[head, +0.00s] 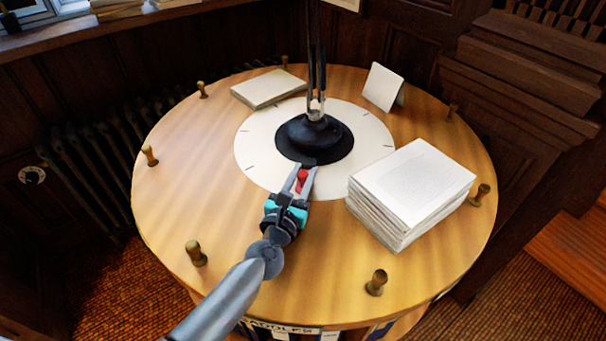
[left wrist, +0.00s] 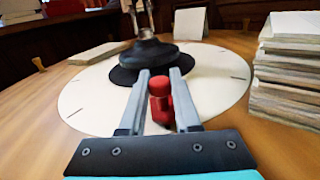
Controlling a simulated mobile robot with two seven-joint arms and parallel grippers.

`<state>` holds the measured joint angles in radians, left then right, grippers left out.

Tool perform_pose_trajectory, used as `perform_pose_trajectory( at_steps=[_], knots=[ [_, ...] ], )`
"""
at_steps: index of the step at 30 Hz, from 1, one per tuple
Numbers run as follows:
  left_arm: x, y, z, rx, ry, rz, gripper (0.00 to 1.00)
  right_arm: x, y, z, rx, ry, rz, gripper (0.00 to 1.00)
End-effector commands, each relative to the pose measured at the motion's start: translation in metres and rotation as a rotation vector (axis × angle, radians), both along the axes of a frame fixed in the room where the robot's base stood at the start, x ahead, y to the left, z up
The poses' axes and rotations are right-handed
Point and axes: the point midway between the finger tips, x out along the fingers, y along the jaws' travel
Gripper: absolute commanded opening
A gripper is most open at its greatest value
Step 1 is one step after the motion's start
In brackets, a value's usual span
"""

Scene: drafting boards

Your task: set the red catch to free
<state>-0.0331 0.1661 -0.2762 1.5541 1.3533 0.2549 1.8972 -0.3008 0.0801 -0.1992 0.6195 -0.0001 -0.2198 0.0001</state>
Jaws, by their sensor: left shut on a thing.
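The red catch (head: 302,179) is a small red upright piece on the white disc (head: 262,168), in front of the black round base (head: 305,138). My left gripper (head: 306,172) reaches over the table from the front and is shut on the red catch. In the left wrist view the catch (left wrist: 160,100) stands between the two grey fingers (left wrist: 160,76), with a collar at its middle. The fingers hide its sides, and I cannot read a marking for its setting. My right gripper does not show in either view.
A tall stack of papers (head: 412,190) stands right of the disc. Several brass pegs (head: 376,282) ring the round wooden table (head: 190,140). The table's left part is clear.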

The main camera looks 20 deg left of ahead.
Motion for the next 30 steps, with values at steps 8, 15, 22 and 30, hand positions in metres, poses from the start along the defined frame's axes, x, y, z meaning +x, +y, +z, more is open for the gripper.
perform_pose_trajectory(
  at_steps=[8, 15, 22, 30],
  knots=[
    [0.022, 0.003, -0.001, 0.001, -0.002, 0.003, 0.00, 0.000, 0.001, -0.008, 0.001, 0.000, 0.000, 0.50],
    [0.035, 0.005, 0.000, 0.002, 0.000, 0.000, 0.00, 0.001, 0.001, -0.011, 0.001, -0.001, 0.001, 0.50],
    [0.035, 0.005, 0.001, 0.002, -0.002, 0.001, 0.39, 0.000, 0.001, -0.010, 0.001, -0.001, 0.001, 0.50],
    [0.034, 0.004, 0.000, 0.001, -0.001, 0.000, 0.62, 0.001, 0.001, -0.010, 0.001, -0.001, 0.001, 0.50]
  ],
)
